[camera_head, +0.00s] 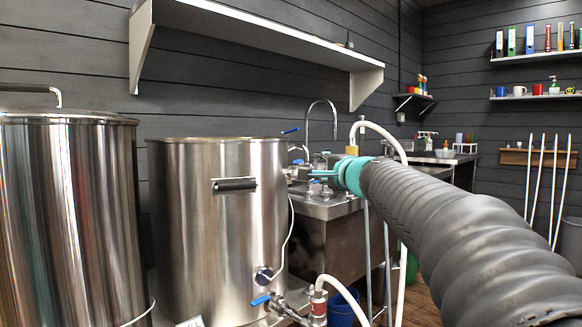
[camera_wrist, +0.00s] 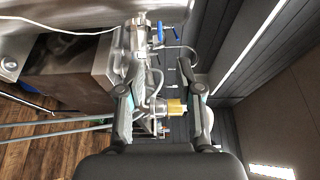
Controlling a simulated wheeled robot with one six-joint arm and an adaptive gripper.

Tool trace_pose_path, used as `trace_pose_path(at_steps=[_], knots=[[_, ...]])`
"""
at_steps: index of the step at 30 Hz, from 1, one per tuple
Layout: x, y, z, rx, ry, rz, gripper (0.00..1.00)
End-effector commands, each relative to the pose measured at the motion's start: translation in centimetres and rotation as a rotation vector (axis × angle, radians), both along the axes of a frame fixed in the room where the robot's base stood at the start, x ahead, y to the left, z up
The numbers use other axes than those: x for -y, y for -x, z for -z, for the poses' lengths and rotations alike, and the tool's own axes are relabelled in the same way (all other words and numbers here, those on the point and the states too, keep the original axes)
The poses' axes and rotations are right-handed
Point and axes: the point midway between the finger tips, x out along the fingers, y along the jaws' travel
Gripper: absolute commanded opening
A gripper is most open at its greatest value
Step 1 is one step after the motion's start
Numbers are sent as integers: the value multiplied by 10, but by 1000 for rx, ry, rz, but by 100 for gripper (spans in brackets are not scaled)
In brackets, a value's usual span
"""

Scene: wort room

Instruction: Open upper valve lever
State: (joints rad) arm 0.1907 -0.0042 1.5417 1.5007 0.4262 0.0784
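Several blue valve levers show in the head view. One upper blue lever (camera_head: 291,131) is at the pipework behind the kettle, and another blue handle (camera_head: 297,162) sits just below it. A lower blue lever (camera_head: 260,300) is on the kettle's outlet. I cannot tell for certain which one is the task's upper lever. In the wrist view a blue lever (camera_wrist: 169,32) lies beyond the fingertips, apart from them. My gripper (camera_head: 322,175) is by the sink pipework, right of the kettle. In the wrist view its fingers (camera_wrist: 159,92) are spread, and no lever is held between them.
The steel kettle (camera_head: 215,220) stands left of my gripper and a lidded steel tank (camera_head: 65,215) further left. A yellow fitting (camera_wrist: 176,106) with a white hose is close to the fingers. The sink (camera_head: 325,208) is below. A wall shelf (camera_head: 260,32) hangs above.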

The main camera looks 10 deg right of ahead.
Motion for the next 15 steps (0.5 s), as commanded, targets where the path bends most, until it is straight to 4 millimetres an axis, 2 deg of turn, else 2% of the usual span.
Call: trace_pose_path(at_steps=[5,15], knots=[[-6,-22,-1,-2,-1,-2,35],[-20,-81,-2,-2,-1,-2,35]])
